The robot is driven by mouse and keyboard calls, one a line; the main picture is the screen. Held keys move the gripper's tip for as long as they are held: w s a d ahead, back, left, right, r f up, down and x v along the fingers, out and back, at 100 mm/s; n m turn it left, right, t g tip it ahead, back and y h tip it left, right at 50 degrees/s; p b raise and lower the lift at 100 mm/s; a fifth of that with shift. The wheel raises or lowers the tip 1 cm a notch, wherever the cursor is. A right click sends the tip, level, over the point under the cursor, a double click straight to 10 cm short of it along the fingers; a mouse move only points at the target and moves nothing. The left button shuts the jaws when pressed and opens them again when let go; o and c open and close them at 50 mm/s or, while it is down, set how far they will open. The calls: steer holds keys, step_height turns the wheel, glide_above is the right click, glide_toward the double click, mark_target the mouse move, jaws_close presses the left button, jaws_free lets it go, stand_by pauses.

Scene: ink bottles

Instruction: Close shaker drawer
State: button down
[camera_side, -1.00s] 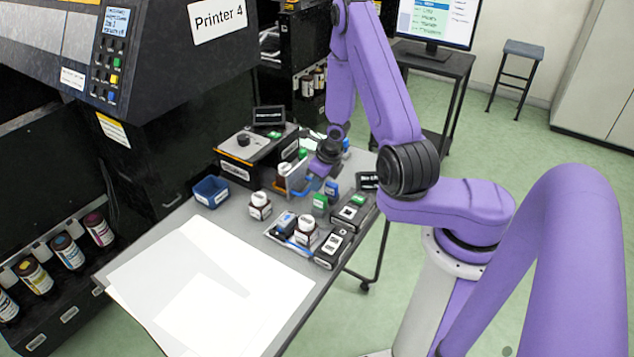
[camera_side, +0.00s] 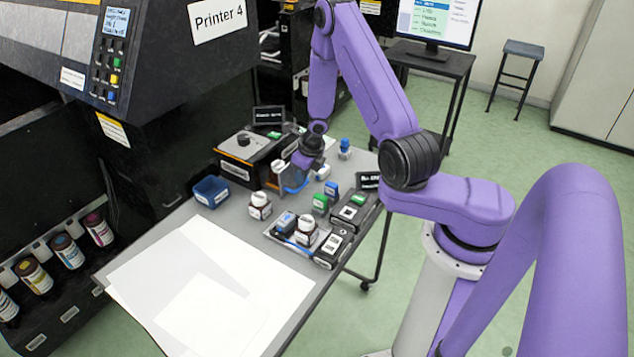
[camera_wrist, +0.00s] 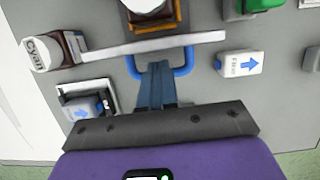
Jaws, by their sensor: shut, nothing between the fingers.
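The shaker (camera_side: 245,150) is a dark box with a pale top and a black knob at the back of the table. Its drawer is partly out, with a pale front panel (camera_side: 278,172) and a blue handle (camera_side: 296,186). In the wrist view the front panel (camera_wrist: 150,46) is a long pale bar with the blue handle (camera_wrist: 184,69) on its near side. A white-topped bottle (camera_wrist: 148,6) shows beyond the panel, cut by the frame edge. My gripper (camera_wrist: 157,68) is shut, its fingertips within the handle's loop by the panel; contact is unclear. In the side view my gripper (camera_side: 304,166) partly hides the drawer.
A Cyan bottle (camera_wrist: 44,54) lies left of the drawer front. A small tray with a block (camera_wrist: 86,104) and a white block with a blue arrow (camera_wrist: 238,63) flank my gripper. A blue bin (camera_side: 211,191) and white sheets (camera_side: 205,285) lie on the table's left side.

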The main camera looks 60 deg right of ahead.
steer(key=shift+w, duration=2.7)
steer(key=shift+r, duration=0.1)
steer(key=shift+v, duration=5.8)
steer(key=m+t+y, duration=0.3)
steer(key=m+y, duration=0.2)
steer(key=m, duration=1.4)
glide_toward(293, 182)
steer(key=x, duration=0.7)
steer(key=shift+w+a, duration=0.15)
steer(key=shift+a, duration=0.05)
steer(key=shift+w, duration=0.1)
